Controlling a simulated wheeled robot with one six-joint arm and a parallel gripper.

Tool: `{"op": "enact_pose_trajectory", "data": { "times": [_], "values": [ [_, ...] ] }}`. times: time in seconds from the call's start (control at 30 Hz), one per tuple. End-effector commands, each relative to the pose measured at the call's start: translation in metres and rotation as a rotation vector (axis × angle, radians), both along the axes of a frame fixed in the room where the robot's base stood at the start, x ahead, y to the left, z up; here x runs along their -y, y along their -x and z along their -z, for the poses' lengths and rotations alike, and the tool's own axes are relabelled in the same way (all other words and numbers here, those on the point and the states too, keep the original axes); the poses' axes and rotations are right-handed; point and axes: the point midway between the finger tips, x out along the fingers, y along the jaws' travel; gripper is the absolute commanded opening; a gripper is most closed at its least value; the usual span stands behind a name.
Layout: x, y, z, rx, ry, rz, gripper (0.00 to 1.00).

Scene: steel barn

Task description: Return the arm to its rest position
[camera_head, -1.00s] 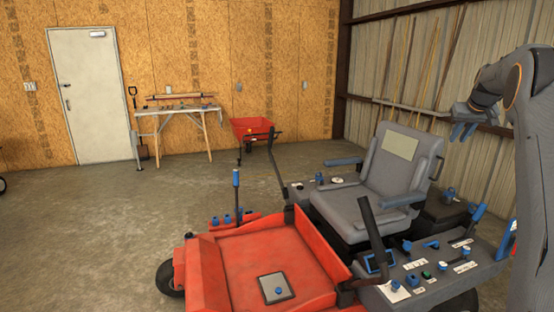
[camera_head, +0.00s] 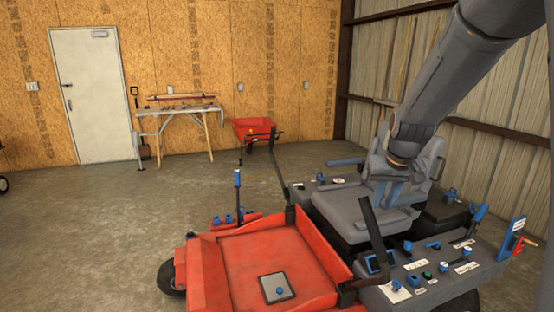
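My arm comes down from the upper right corner across the right side of the view. My gripper (camera_head: 388,192) is at its lower end, with blue fingers pointing down. It shows in front of the grey seat of the red mower; I cannot tell its exact distance from the seat. The two fingers look a little apart, with nothing seen between them. The gripper is small in the picture and the seat behind it is partly hidden by the arm.
The red mower (camera_head: 240,262) with its grey seat (camera_head: 340,212) fills the lower middle. Its right console (camera_head: 440,268) has several blue controls and a red-handled lever. A workbench (camera_head: 181,112) and a red wheelbarrow (camera_head: 252,127) stand by the back wall.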

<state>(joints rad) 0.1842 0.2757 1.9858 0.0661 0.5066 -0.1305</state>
Motion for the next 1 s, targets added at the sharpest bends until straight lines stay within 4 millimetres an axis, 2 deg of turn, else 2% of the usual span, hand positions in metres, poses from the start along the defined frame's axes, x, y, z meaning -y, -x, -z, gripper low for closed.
{"op": "enact_pose_trajectory", "data": {
  "times": [0.03,0.2,0.4,0.6,1.0],
  "values": [
    [-0.02,0.029,0.009,-0.02,-0.001,-0.018,0.18],
    [-0.061,0.105,0.037,-0.072,-0.005,-0.054,0.18],
    [-0.086,0.171,0.059,-0.113,-0.006,-0.082,0.18],
    [-0.102,0.227,0.077,-0.146,-0.004,-0.109,0.18],
    [-0.101,0.229,0.141,-0.234,-0.009,-0.106,0.18]
  ]
}}
